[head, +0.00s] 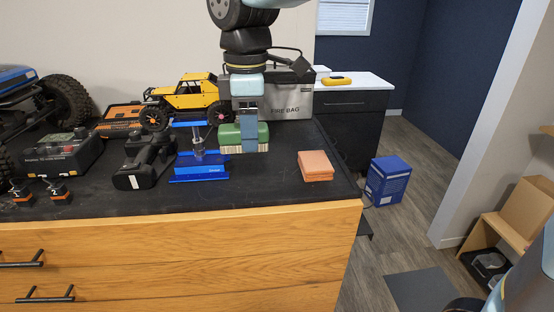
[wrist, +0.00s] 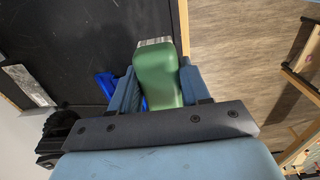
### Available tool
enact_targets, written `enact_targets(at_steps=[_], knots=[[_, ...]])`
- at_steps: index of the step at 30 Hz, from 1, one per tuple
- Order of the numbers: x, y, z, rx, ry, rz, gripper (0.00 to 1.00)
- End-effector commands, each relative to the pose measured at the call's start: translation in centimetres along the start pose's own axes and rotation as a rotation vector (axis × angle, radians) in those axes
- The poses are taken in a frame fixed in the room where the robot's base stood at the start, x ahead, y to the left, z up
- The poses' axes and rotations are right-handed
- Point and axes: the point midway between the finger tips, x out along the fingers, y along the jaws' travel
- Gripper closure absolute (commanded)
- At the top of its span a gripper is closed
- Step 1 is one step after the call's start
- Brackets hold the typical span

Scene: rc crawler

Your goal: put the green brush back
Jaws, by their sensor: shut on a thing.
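My gripper (head: 250,142) is shut on the green brush (head: 230,135) above the black worktop, just right of a blue stand. In the head view the brush has a green body with pale bristles along its lower side. In the wrist view the brush (wrist: 158,78) lies between the two blue fingers, with its pale bristles at the far end. The fingers hide part of the brush in the head view. I cannot tell for certain whether the bristles touch the worktop.
A blue stand (head: 200,178), a black drill-like tool (head: 147,160) and a yellow model truck (head: 190,95) stand left of the brush. The grey fire bag (head: 288,103) is behind. Orange sponge-like pads (head: 315,166) lie to the right, with bare worktop around them.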

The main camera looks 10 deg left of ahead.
Motion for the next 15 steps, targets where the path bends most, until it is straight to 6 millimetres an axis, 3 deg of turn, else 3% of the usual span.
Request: enact_targets(at_steps=[4, 9, 15], knots=[[1.4, 2.4, 1.8, 0.003, -0.001, -0.002, 0.87], [4.2, 4.1, 3.1, 0.002, -0.001, -0.003, 0.87], [5.9, 5.3, 4.0, 0.001, 0.0, -0.001, 0.87]])
